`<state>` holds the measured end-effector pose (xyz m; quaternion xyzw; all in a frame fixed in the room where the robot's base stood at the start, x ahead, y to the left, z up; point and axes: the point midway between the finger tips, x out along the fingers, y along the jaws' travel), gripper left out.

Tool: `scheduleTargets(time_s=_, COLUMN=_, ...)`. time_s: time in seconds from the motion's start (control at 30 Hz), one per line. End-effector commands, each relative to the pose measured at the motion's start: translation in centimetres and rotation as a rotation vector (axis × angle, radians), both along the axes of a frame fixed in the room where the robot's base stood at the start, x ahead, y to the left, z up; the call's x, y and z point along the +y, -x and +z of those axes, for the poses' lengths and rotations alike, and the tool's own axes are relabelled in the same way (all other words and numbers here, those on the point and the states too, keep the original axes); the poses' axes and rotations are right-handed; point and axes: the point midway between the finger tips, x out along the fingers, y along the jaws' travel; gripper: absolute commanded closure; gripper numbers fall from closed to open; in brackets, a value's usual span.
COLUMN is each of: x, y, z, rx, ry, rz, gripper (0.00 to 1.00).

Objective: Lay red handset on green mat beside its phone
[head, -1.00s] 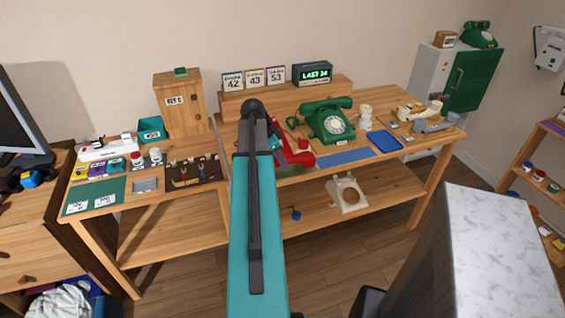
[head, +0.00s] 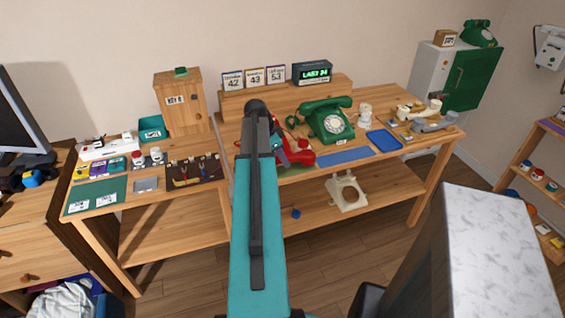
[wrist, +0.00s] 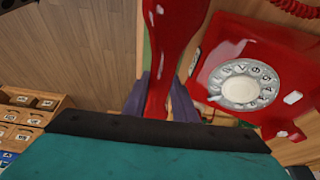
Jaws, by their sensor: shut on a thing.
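My gripper (wrist: 161,97) is shut on the red handset (wrist: 172,45), which stands out lengthwise between its purple-grey fingers in the wrist view. The red phone (wrist: 212,68) with its white dial is just right of the handset there. In the head view, red parts (head: 301,157) show beyond my teal arm, which hides much of the phone and handset. I cannot tell whether the handset touches the mat.
A green dial phone (head: 325,123) stands behind and right of the red parts. A blue strip (head: 343,157) and a blue tray (head: 384,140) lie to the right. A tool tray (head: 193,171) and a dark green mat with cards (head: 95,194) lie left. A shelf is below.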

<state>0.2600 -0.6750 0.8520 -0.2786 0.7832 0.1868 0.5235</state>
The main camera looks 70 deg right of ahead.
Motion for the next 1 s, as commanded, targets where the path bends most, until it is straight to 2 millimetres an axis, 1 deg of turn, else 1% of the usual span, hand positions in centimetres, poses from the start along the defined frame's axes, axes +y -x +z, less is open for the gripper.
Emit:
scheduleTargets(time_s=0.13, x=0.0, y=0.0, z=-1.2, rx=0.002, ry=0.000, rz=0.001, gripper=1.00)
scheduleTargets(time_s=0.3, x=0.0, y=0.0, z=-2.0, rx=0.000, ry=0.002, rz=-0.001, gripper=1.00)
scheduleTargets(time_s=0.73, x=0.0, y=0.0, z=-2.4, rx=0.000, ry=0.002, rz=0.001, gripper=1.00)
scheduleTargets(time_s=0.77, x=0.0, y=0.0, z=-2.4, rx=-0.001, ry=0.001, rz=0.000, gripper=0.72)
scheduleTargets(time_s=0.8, x=0.0, y=-0.1, z=-2.4, rx=-0.001, ry=0.001, rz=0.000, gripper=0.65)
scheduleTargets(time_s=0.87, x=0.0, y=-0.1, z=-2.3, rx=-0.001, ry=0.001, rz=0.000, gripper=0.56)
scheduleTargets(time_s=1.0, x=0.0, y=-0.1, z=-2.3, rx=-0.001, ry=0.001, rz=0.000, gripper=0.56)
